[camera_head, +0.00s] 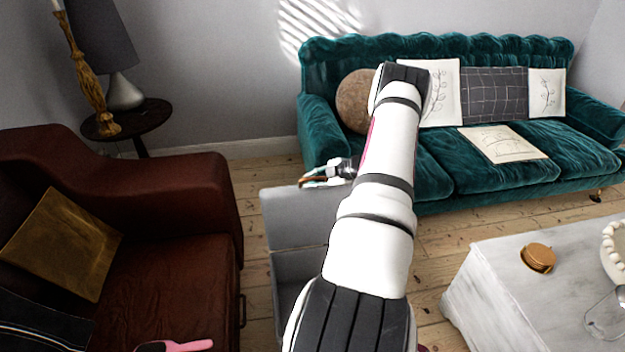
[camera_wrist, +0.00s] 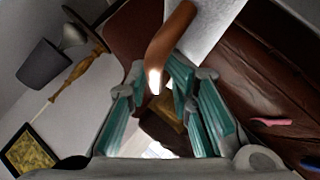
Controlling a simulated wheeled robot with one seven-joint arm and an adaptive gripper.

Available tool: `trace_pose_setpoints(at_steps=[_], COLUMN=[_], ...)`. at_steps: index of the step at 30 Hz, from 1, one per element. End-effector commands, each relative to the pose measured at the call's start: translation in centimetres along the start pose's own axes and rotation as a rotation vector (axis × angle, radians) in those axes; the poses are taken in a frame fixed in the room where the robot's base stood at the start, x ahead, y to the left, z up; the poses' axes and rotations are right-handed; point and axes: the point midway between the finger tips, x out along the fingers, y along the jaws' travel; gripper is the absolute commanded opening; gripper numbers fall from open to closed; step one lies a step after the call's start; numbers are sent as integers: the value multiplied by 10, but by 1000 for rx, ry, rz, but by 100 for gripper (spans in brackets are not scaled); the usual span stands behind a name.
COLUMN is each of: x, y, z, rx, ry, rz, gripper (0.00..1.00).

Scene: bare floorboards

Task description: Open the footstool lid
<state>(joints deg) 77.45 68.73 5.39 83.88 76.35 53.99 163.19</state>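The footstool is a pale grey box (camera_head: 296,267) on the floor, partly hidden behind my arm. Its lid (camera_head: 292,222) is raised and stands steeply tilted above the box, with part of the inside showing below it. A brown tab (camera_head: 314,181) is at the lid's top edge. In the wrist view the brown tab (camera_wrist: 170,45) reaches between the fingers, with a gap showing around its tip. My gripper (camera_head: 325,176) is at the lid's top edge; its teal-padded fingers (camera_wrist: 160,105) are spread apart. I cannot tell whether a finger touches the tab.
A brown leather armchair (camera_head: 185,270) stands close on the left, with a gold cushion (camera_head: 62,243). A teal sofa (camera_head: 480,180) is behind on the right. A white marble table (camera_head: 500,285) is at the right. Bare floorboards (camera_head: 435,235) show between them.

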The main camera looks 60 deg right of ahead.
Motion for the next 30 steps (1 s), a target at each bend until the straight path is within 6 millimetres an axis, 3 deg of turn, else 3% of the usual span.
trace_pose_setpoints(at_steps=[14, 30], x=[-7, -102], y=[0, 0], z=[1, 0], rx=[0, 0], ry=[-3, -1], rz=[0, -1], gripper=[30, 30])
